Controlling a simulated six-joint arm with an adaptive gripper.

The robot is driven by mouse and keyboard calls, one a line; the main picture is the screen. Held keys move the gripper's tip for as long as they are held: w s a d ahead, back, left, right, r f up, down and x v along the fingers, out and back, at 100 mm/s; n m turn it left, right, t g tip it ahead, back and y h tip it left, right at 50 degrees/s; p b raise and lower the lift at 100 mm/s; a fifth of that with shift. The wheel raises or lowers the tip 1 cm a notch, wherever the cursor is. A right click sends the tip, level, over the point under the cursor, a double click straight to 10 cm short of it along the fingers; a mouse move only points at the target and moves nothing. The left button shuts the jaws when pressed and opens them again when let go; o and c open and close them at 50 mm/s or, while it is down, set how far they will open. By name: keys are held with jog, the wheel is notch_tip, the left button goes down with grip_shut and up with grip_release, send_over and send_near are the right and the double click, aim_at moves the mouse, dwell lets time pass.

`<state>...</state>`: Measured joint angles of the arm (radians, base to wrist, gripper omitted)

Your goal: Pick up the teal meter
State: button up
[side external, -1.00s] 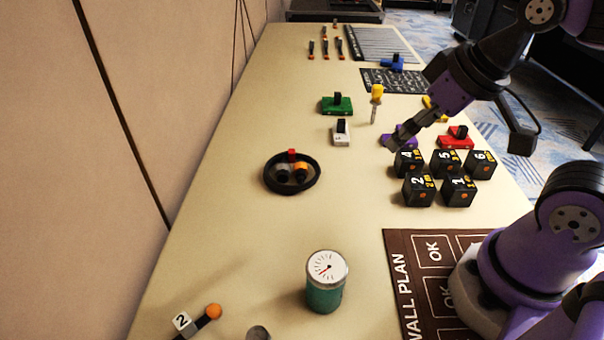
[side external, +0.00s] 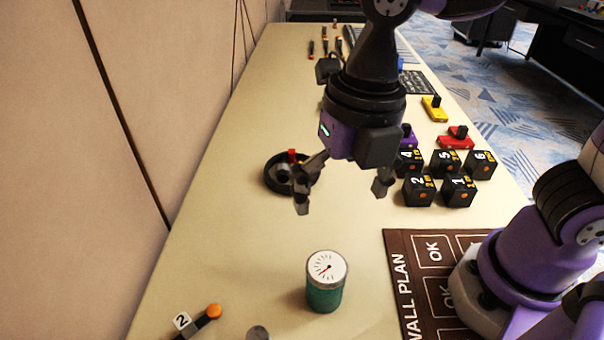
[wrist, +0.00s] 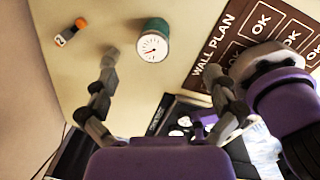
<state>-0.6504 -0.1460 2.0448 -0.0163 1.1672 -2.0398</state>
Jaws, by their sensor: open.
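The teal meter (side external: 325,292) is a short upright cylinder with a white dial and red needle on top. It stands on the table at the lower middle of the side view. It also shows in the wrist view (wrist: 153,42), ahead of and between my fingers. My gripper (side external: 343,195) is open and empty, above the table and behind the meter, apart from it. In the wrist view the two fingers (wrist: 165,68) are spread wide.
A dark brown WALL PLAN mat (side external: 415,265) lies right of the meter. Numbered black cubes (side external: 458,192) stand behind it. A black round tray (side external: 270,182) is partly hidden by my gripper. A tagged black stick with an orange end (side external: 205,315) lies at front left.

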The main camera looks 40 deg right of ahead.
aim_at(328, 266)
jog(key=n, duration=0.1)
jog(key=a+n, duration=0.1)
jog(key=n, duration=0.1)
jog(key=s+a+n, duration=0.1)
jog(key=shift+a+f+n+g, duration=0.15)
jog(key=shift+f+n+g, duration=0.15)
jog(key=shift+s+a+f+n+h, duration=0.2)
jog(key=shift+f+n+h, duration=0.1)
jog(key=shift+n, duration=0.1)
notch_tip(328, 266, down, 10)
jog(key=shift+w+r, duration=0.1)
jog(key=shift+w, duration=0.05)
jog(key=c, duration=1.4)
